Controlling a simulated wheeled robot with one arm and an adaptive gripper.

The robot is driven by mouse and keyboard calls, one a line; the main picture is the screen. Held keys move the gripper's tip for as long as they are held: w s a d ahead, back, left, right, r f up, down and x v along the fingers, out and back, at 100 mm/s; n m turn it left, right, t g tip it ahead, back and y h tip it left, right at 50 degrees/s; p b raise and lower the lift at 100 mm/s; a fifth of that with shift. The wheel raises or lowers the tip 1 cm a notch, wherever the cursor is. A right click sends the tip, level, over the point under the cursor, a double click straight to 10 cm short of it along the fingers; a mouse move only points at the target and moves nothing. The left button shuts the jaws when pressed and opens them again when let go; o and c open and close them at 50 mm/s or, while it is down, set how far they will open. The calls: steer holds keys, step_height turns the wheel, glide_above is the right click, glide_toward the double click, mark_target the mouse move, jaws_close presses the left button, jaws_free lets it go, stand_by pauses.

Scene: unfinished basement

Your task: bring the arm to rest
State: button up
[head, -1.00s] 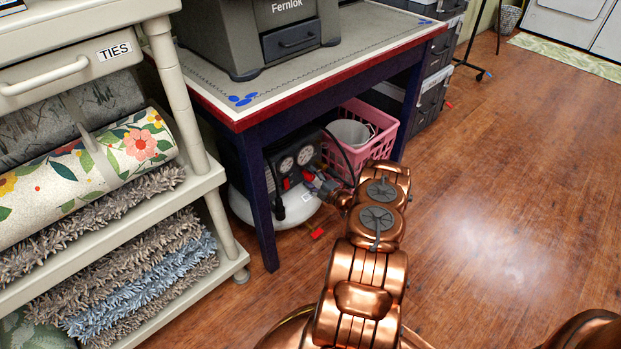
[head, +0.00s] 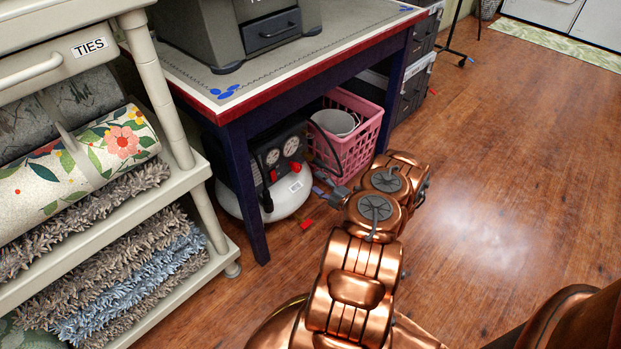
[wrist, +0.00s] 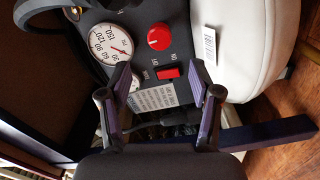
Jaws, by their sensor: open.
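My copper arm reaches forward from the bottom of the head view toward the space under the table. My gripper (head: 333,192) is small and partly hidden by the wrist there, near the compressor. In the wrist view my gripper (wrist: 160,88) is open, with two dark, purple-padded fingers apart and nothing between them. Beyond the fingers is the compressor's dark panel, with a white gauge (wrist: 110,44), a red knob (wrist: 159,38) and a red switch (wrist: 168,72). The compressor's white tank (head: 287,201) shows under the table. I cannot tell any contact with it.
The blue-legged table (head: 262,91) with red edging stands over the compressor. A pink basket (head: 366,143) stands right of the compressor, close to my wrist. A cream shelf cart (head: 180,190) with rolled rugs is at left. Open wooden floor (head: 490,190) lies at right.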

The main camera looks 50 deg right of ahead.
steer(key=shift+s, duration=0.5)
